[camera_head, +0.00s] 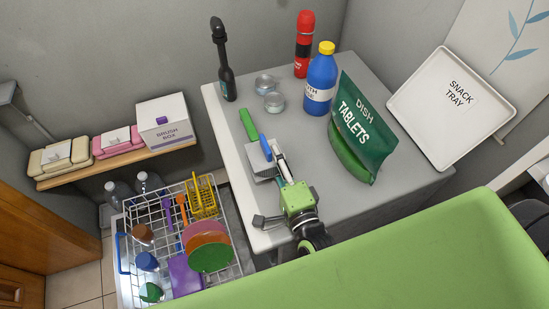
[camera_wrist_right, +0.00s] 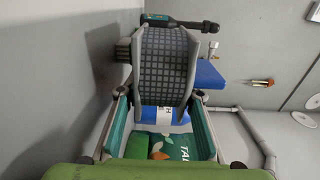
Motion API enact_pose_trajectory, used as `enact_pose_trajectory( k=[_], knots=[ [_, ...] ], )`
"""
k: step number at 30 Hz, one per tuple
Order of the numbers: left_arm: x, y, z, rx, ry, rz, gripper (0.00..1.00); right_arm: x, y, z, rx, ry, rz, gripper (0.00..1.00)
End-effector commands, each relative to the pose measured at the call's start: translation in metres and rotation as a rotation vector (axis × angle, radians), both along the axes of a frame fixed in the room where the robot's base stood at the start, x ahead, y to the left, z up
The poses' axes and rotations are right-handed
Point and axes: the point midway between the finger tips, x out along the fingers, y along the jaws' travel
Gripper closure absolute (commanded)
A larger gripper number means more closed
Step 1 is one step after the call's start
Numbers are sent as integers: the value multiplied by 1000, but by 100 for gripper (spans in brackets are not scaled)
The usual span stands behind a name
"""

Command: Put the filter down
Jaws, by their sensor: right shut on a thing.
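The filter (camera_head: 258,162) is a grey piece with a dark square mesh, and the mesh shows clearly in the right wrist view (camera_wrist_right: 163,68). My right gripper (camera_head: 276,158) is shut on it, with one finger on each side. It is at the left edge of the grey table (camera_head: 231,150). I cannot tell whether the filter touches the tabletop. My left gripper is not in view.
A green bar (camera_head: 249,124) and a blue piece (camera_head: 266,147) are close by the filter. Clear jars (camera_head: 274,101), a blue bottle (camera_head: 320,85) and a dish tablets bag (camera_head: 358,125) stand farther back. A dish rack (camera_head: 127,250) with dishes is lower left.

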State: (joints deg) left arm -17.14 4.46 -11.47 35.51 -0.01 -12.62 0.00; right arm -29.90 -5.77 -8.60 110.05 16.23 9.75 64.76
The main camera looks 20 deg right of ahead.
Motion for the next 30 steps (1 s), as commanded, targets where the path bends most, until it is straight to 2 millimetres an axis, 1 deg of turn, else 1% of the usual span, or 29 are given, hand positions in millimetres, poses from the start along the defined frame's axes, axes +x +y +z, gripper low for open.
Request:
enact_pose_trajectory(
  k=[4, 14, 15, 16, 24, 26, 28, 30],
  knots=[
    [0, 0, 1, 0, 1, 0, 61, 0, 0, 1, 0, -1, 0, 93],
    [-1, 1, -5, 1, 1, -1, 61, 0, 0, -10, 0, -1, 0, 93],
    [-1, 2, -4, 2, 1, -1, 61, 0, 0, -9, 0, 0, 0, 56],
    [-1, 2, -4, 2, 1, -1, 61, 0, 0, -9, 0, 0, 0, 49],
    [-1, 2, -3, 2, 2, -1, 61, 0, 0, -9, 0, 2, 0, 49],
    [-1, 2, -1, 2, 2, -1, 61, 0, 0, -5, 0, 2, 0, 49],
    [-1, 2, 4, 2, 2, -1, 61, 0, 0, 3, 0, 1, -1, 49],
    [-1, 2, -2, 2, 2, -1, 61, -10, 0, -2, -1, 5, 1, 49]
  ],
)
